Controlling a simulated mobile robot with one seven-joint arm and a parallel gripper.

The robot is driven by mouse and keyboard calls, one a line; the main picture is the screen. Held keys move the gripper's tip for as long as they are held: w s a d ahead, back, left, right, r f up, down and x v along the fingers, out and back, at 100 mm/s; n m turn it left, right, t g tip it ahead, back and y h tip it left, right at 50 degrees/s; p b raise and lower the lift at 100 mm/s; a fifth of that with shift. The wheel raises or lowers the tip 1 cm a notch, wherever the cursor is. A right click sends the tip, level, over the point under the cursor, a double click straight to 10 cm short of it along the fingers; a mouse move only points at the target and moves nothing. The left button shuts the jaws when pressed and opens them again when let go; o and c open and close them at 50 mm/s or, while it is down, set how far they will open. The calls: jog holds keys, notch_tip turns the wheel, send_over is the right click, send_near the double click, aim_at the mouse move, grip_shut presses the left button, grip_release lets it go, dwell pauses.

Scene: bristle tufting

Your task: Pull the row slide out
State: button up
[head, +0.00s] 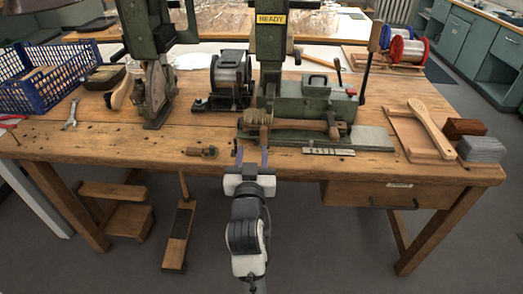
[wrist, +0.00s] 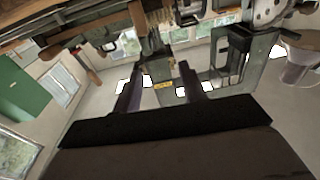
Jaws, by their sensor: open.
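A green machine (head: 310,102) with a yellow READY sign (head: 271,19) stands at the back middle of the workbench. A flat metal strip (head: 300,138) lies along its front base, and I cannot tell for sure whether this is the row slide. A wooden handle-shaped piece (head: 305,124) with a bristly left end (head: 258,118) lies above the strip. My gripper (head: 251,158) is open and empty at the bench's front edge, just in front of that bristly end. In the wrist view my gripper (wrist: 160,88) shows its two fingers apart, with the scene upside down and the machine parts beyond.
A second green machine (head: 155,85) stands left of the first. A blue crate (head: 45,75) is at the far left. A small wooden piece (head: 202,152) lies left of my gripper.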

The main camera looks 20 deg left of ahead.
aim_at(263, 134)
jog(key=shift+h, duration=0.6)
jog(key=w+f+p, duration=0.1)
jog(key=w, duration=0.3)
jog(key=w+a+f, duration=0.1)
jog(key=w, duration=0.4)
jog(key=w+a+f+p, duration=0.1)
jog(key=w, duration=0.3)
jog(key=shift+w+p, duration=0.3)
jog(key=shift+p, duration=0.05)
grip_shut()
